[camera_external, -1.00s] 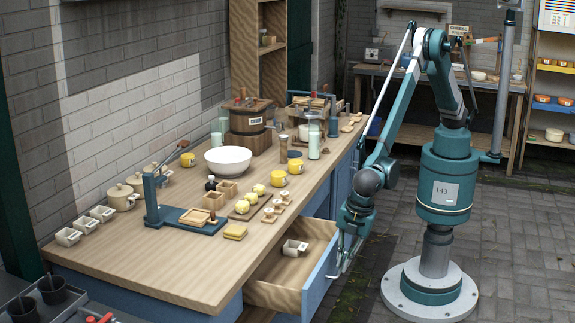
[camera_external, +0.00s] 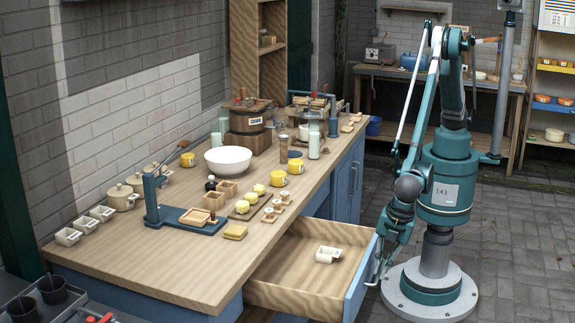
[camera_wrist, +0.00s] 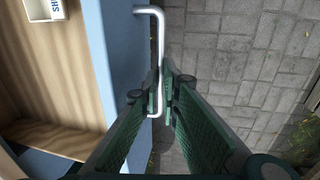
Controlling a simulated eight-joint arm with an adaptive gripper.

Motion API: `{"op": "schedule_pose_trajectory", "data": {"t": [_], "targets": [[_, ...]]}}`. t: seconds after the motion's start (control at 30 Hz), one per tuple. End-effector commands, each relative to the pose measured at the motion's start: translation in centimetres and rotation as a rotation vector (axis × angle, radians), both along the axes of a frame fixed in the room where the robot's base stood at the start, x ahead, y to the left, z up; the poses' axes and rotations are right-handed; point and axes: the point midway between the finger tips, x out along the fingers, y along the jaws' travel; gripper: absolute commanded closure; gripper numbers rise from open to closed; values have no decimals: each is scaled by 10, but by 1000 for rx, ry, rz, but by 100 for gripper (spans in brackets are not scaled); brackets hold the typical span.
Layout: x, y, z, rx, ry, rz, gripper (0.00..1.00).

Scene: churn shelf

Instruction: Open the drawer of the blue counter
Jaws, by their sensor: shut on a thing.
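The blue counter (camera_external: 130,296) has a wooden top and blue fronts. Its drawer (camera_external: 290,277) is pulled well out to the right and shows its wooden inside. A small white labelled container (camera_external: 327,254) lies in the drawer. It also shows at the top left of the wrist view (camera_wrist: 43,9). My gripper (camera_external: 378,268) is at the drawer's blue front. In the wrist view my gripper (camera_wrist: 163,95) has its two green fingers closed around the silver bar handle (camera_wrist: 158,45). The fingers hide part of the handle.
The counter top (camera_external: 180,265) carries a white bowl (camera_external: 228,160), yellow mugs (camera_external: 278,179), a blue press (camera_external: 186,218) and wooden trays. The stone floor (camera_external: 365,305) right of the drawer is clear up to my base.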

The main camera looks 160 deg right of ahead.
Motion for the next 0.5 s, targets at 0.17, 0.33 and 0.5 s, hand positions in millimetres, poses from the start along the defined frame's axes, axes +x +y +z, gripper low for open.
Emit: {"op": "schedule_pose_trajectory", "data": {"t": [0.17, 0.33, 0.5], "targets": [[0, 0, 0, 0, -1, 0, 87], [0, 0, 0, 0, 0, 0, 87], [0, 0, 1, 0, 0, 0, 87]]}}
